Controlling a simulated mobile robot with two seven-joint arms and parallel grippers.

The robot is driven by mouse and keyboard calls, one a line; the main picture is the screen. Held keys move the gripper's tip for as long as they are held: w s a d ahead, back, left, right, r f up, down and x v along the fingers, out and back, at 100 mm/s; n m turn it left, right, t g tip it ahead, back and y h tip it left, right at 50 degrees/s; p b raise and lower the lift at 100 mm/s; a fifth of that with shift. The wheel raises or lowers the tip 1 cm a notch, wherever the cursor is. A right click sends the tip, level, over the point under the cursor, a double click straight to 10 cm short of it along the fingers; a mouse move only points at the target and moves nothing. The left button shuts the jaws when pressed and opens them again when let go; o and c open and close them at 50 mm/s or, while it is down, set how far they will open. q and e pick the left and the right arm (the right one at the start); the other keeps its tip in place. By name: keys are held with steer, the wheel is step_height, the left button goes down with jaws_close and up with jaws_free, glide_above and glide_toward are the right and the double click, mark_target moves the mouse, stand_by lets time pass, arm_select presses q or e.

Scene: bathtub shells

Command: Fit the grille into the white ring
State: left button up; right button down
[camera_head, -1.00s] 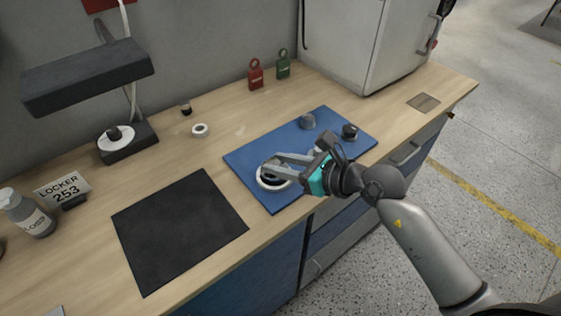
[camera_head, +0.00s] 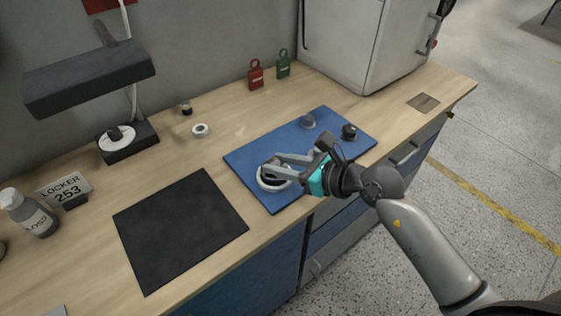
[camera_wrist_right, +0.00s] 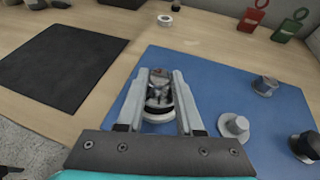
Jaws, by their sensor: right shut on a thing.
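The white ring (camera_head: 264,185) lies on the blue mat (camera_head: 247,162) near its front left part. My right gripper (camera_head: 274,168) is directly over the ring, its fingers pointing down and away. In the right wrist view the gripper (camera_wrist_right: 159,85) is shut on a small dark round piece with metallic parts (camera_wrist_right: 158,95), which looks like the grille. The white ring (camera_wrist_right: 157,117) shows below it, between the fingers. The fingers hide much of the grille and ring, so I cannot tell whether the grille is seated or just above. My left gripper is out of view.
A grey knob (camera_head: 308,122) and a black knob (camera_head: 349,131) stand at the mat's back right. A pale flanged piece (camera_wrist_right: 235,126) stands beside my right finger. A black mat (camera_head: 180,230) lies to the left. A white tape roll (camera_head: 200,131) stands behind on the wooden counter.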

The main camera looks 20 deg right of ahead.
steer(key=shift+f+b, duration=0.4)
steer(key=shift+f, duration=0.5)
stand_by(1.0)
steer(key=shift+c, duration=2.4)
jaws_free()
steer(key=v, duration=1.5)
steer(key=shift+r, duration=0.15)
